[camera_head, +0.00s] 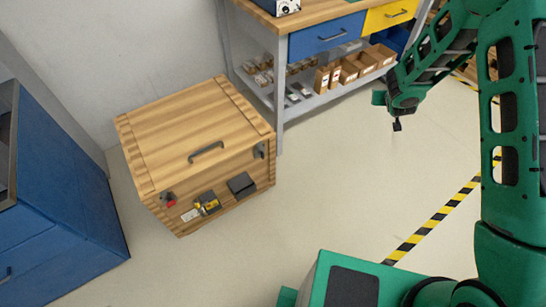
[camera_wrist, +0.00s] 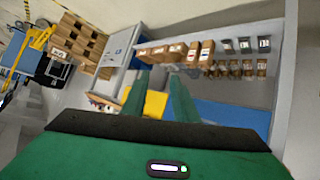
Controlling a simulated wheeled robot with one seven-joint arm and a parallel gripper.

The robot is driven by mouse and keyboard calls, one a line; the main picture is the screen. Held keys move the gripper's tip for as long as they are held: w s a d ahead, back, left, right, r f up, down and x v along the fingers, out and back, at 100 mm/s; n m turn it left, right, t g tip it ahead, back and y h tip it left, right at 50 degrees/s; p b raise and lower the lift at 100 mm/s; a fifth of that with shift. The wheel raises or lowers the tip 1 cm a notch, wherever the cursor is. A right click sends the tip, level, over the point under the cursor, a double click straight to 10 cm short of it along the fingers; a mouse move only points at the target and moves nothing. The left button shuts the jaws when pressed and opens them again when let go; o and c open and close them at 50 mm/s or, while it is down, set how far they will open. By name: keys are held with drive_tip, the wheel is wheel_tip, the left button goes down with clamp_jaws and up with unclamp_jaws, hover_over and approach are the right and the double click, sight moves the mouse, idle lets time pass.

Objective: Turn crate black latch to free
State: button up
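The wooden crate (camera_head: 165,138) stands on the floor at the left in the head view, its lid down with a dark handle (camera_head: 206,152) near the front edge. A black latch (camera_head: 259,151) sits at the top right of its front; its exact angle is too small to tell. A red latch (camera_head: 169,200) sits at the top left of the front. My gripper (camera_head: 397,125) is in the air right of the crate, well apart from it. In the wrist view its two green fingers (camera_wrist: 161,82) are apart with nothing between them. The crate is not visible there.
A workbench (camera_head: 318,14) with blue and yellow drawers and a shelf of small boxes stands behind the crate. A blue cabinet (camera_head: 65,205) is at the left. The crate's front bears a black box (camera_head: 241,185) and a yellow item (camera_head: 207,203). Floor right of the crate is clear.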

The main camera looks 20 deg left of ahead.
drive_tip(key=a+f+n+t+y, duration=0.2)
drive_tip(key=a+f+y, duration=0.1)
drive_tip(key=a+f, duration=0.8)
drive_tip(key=n+g+y, duration=0.1)
drive_tip(key=n+y, duration=0.5)
drive_tip(key=y, duration=0.5)
approach(262, 155)
drive_tip(key=x, duration=0.8)
drive_tip(key=shift+w+r+g, duration=0.15)
drive_tip(key=shift+w+g, duration=0.15)
drive_tip(key=shift+w, duration=0.05)
